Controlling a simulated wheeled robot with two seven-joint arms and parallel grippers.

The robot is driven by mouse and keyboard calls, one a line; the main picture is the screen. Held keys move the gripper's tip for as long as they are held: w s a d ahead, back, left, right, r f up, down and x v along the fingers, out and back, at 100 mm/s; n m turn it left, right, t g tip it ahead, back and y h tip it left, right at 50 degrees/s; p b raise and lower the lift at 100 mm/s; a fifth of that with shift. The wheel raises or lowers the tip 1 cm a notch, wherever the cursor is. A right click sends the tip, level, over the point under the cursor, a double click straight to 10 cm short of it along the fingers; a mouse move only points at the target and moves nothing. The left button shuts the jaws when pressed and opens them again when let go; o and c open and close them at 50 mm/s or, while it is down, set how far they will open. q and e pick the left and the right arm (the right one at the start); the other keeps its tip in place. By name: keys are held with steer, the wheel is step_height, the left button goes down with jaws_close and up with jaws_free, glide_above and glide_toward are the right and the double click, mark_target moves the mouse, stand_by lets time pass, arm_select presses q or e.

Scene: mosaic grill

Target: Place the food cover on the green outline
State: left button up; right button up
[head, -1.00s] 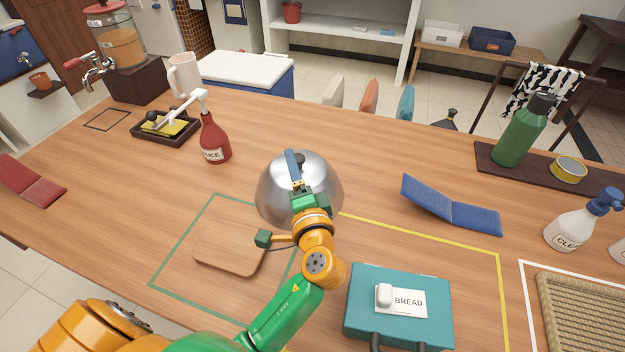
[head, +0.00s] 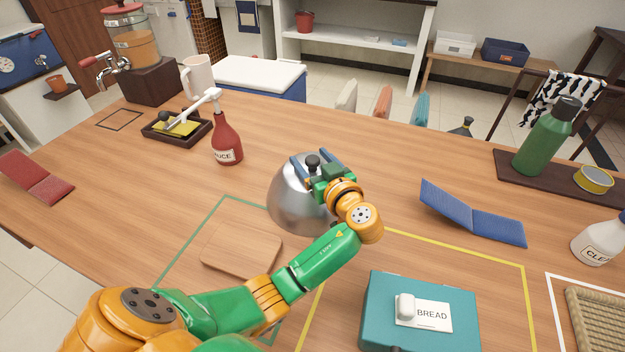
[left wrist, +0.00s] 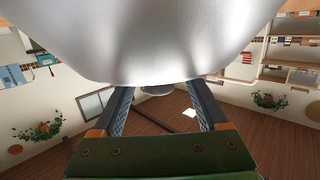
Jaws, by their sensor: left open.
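The food cover (head: 292,205) is a shiny silver dome with a dark knob (head: 312,161). It stands upright on the table and hides the back right part of the green outline (head: 226,198). A wooden board (head: 240,250) lies inside that outline, in front of the cover. My left gripper (head: 314,159) is open at the top of the cover, with its blue fingers on either side of the knob. In the left wrist view the cover (left wrist: 150,40) fills the top, above the two spread fingers. My right gripper is out of view.
A teal bread box (head: 420,315) stands at the front right, inside a yellow outline (head: 460,250). A red sauce bottle (head: 227,140) stands behind and left of the cover. A blue folded holder (head: 470,218) lies to the right.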

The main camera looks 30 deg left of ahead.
arm_select(q)
steer(key=shift+d, duration=0.1)
jaws_close()
stand_by(1.2)
